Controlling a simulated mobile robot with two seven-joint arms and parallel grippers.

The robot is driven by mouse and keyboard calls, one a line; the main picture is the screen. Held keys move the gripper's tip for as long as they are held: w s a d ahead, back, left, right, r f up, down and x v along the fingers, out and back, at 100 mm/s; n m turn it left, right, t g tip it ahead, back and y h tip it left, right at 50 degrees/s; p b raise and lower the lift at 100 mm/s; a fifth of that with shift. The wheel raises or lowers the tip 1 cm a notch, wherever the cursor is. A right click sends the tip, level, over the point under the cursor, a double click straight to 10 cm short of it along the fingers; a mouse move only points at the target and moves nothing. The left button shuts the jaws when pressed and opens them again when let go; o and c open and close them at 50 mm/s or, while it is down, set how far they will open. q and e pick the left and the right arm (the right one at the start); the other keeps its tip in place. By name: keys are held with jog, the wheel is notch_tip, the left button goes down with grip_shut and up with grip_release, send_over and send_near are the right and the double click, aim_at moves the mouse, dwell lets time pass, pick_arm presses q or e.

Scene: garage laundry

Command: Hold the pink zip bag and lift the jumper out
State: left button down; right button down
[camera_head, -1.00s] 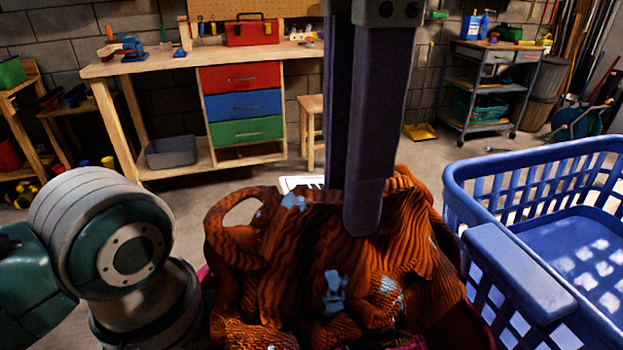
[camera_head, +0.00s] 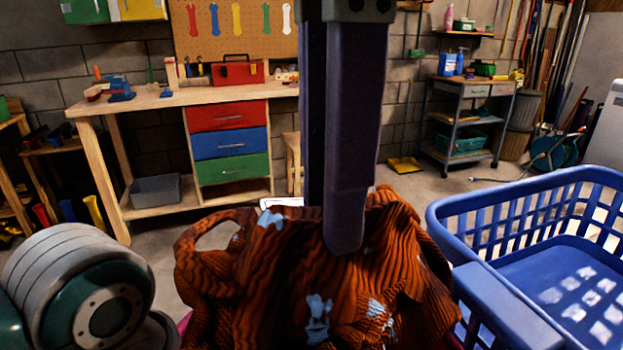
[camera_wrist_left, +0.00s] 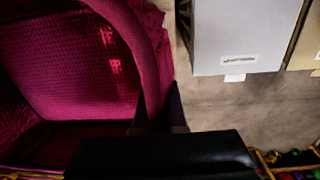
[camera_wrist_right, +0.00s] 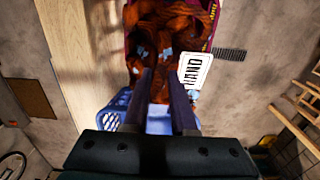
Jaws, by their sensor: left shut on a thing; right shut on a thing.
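The orange-brown ribbed jumper (camera_head: 285,265), with pale blue patches, hangs bunched in my right gripper (camera_head: 345,235), which is shut on its upper part. The right wrist view also shows the jumper (camera_wrist_right: 160,30) beyond the fingers (camera_wrist_right: 165,95). The pink zip bag (camera_wrist_left: 80,60) is open in the left wrist view, its quilted inner wall showing. My left gripper (camera_wrist_left: 160,120) is shut on the bag's rim; its fingers are partly hidden by the dark gripper body. In the head view the jumper covers nearly all of the bag, and the left fingers are out of sight.
A blue laundry basket (camera_head: 485,285) stands close on the right of the jumper. A white card (camera_wrist_right: 195,72) with dark lettering lies beside the jumper. A workbench (camera_head: 165,104) with coloured drawers and a shelf trolley (camera_head: 470,85) stand behind.

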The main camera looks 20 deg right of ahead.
dwell(0.3)
pick_arm(q)
jog(key=c, duration=0.9)
grip_release()
